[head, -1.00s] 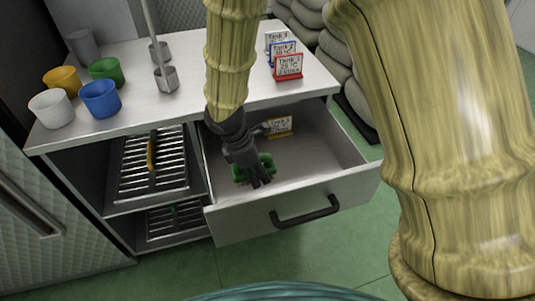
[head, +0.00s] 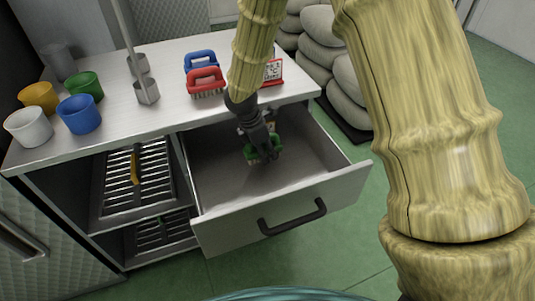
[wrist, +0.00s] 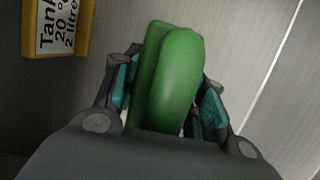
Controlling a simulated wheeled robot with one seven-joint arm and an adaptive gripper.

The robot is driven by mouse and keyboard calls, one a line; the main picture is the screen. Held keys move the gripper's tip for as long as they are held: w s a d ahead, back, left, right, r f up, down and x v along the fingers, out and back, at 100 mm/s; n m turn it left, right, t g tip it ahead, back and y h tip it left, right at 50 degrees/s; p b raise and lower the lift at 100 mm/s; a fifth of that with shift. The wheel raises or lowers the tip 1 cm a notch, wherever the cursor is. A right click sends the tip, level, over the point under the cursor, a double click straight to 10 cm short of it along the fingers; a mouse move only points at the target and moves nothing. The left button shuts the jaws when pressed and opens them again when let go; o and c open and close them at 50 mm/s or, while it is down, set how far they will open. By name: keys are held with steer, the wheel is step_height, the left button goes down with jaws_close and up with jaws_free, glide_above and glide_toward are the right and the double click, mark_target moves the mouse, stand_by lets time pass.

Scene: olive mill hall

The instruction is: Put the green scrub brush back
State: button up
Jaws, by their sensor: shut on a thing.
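The green scrub brush (head: 264,156) is between the fingers of my gripper (head: 263,150), inside the open drawer (head: 225,182). The wrist view shows the rounded green handle (wrist: 178,75) with the jaws (wrist: 165,100) shut on it from both sides. In the head view the brush is above the drawer floor area, near the back; whether it touches the floor I cannot tell. A yellow-framed Tank sign (wrist: 57,27) stands beside it in the wrist view. My gripper hides most of that sign in the head view.
A red brush (head: 206,83) and a blue brush (head: 200,60) stand on the counter (head: 190,115), beside a red-framed sign (head: 272,72). Cups, including a white cup (head: 28,127), and two ladles stand left. A yellow item (head: 135,166) lies on the upper rack. The drawer's front is bare.

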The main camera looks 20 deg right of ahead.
mark_target(267, 154)
steer(key=shift+w+d, duration=0.25)
steer(key=x, duration=0.3)
steer(key=shift+w+a+f, duration=0.1)
steer(key=shift+w+f, duration=0.15)
steer(key=shift+w, duration=0.05)
steer(key=shift+f, duration=0.7)
steer(key=o, duration=1.4)
steer(key=shift+c, duration=0.2)
steer(key=shift+r, duration=0.1)
steer(key=v, duration=1.3)
